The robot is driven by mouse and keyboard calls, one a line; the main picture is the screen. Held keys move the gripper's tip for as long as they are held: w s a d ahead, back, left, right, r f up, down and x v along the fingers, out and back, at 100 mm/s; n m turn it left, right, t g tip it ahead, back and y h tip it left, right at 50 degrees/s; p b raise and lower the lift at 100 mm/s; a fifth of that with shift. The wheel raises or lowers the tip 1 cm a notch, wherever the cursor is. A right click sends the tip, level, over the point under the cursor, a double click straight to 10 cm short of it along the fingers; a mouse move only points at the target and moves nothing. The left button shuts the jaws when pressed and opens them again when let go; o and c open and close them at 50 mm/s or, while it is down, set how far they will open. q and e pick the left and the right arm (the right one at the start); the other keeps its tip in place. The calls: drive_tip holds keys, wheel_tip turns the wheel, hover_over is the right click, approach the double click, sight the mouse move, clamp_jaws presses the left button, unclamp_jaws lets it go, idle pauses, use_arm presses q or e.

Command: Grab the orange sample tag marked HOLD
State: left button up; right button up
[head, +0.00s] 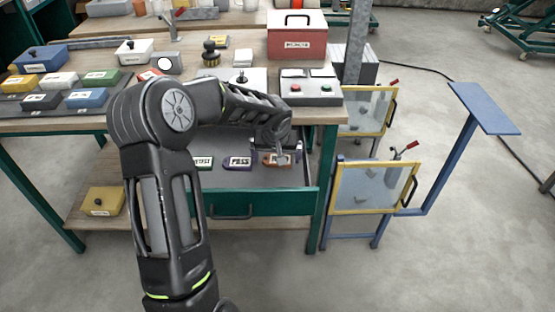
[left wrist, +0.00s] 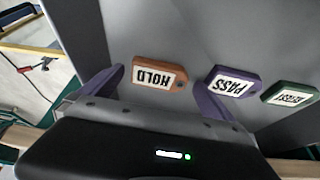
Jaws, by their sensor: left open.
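The orange HOLD tag (head: 272,158) lies in the open drawer, at the right end of a row of tags. In the head view my left gripper (head: 283,155) is over it and hides part of it. In the left wrist view the whole HOLD tag (left wrist: 159,75) shows flat on the grey drawer floor. There my left gripper (left wrist: 163,92) is open, its two fingers on either side of the tag's width, with the tag lying just beyond and apparently untouched. My right gripper is not in view.
A purple PASS tag (left wrist: 230,85) lies close beside one finger, with a green tag (left wrist: 289,95) beyond it. The green drawer front (head: 270,202) and the workbench top (head: 322,113) bound the drawer. A yellow-framed panel (head: 372,188) stands to the right.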

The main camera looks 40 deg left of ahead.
use_arm(q)
drive_tip(key=shift+w+a+f, duration=0.1)
drive_tip(key=shift+f, duration=0.3)
drive_tip(key=c, duration=1.3)
drive_tip(key=shift+o, duration=0.2)
drive_tip(key=shift+r, duration=0.15)
wheel_tip(320, 180, up, 10)
idle(0.5)
